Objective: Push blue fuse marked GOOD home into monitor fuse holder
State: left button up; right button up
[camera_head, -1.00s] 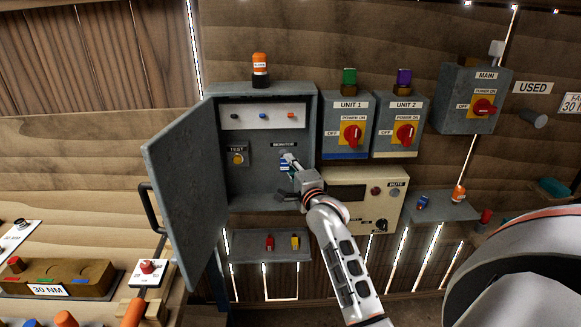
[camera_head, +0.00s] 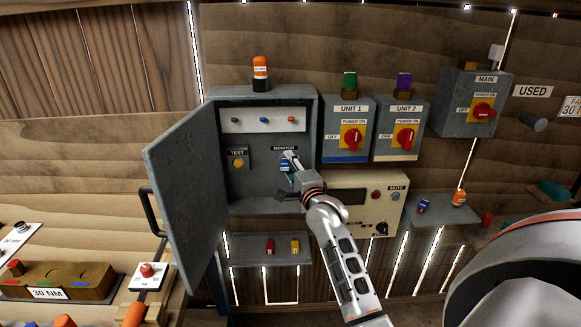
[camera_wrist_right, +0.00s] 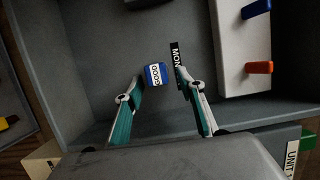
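The blue fuse (camera_head: 284,167) with a white label is at the monitor fuse holder on the cabinet's back wall, under the MONITOR label (camera_head: 284,148). In the right wrist view the blue fuse (camera_wrist_right: 155,75) shows its GOOD label. My right gripper (camera_head: 289,161) is inside the cabinet at the fuse. In the wrist view its two fingertips (camera_wrist_right: 159,77) stand apart, with the fuse between or just beyond them and a gap on each side. The holder itself is mostly hidden, so I cannot tell how deep the fuse sits. My left gripper is out of view.
The grey cabinet (camera_head: 265,193) has its door (camera_head: 185,195) swung open to the left. A TEST button (camera_head: 238,163) is left of the holder, and a white indicator panel (camera_head: 263,119) is above. A shelf (camera_head: 258,253) below holds red and yellow fuses.

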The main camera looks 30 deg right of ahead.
jog(key=shift+s+f, duration=0.1)
jog(key=v, duration=1.1)
jog(key=shift+s, duration=0.35)
jog(key=shift+a+f, duration=0.1)
jog(key=shift+a, duration=0.05)
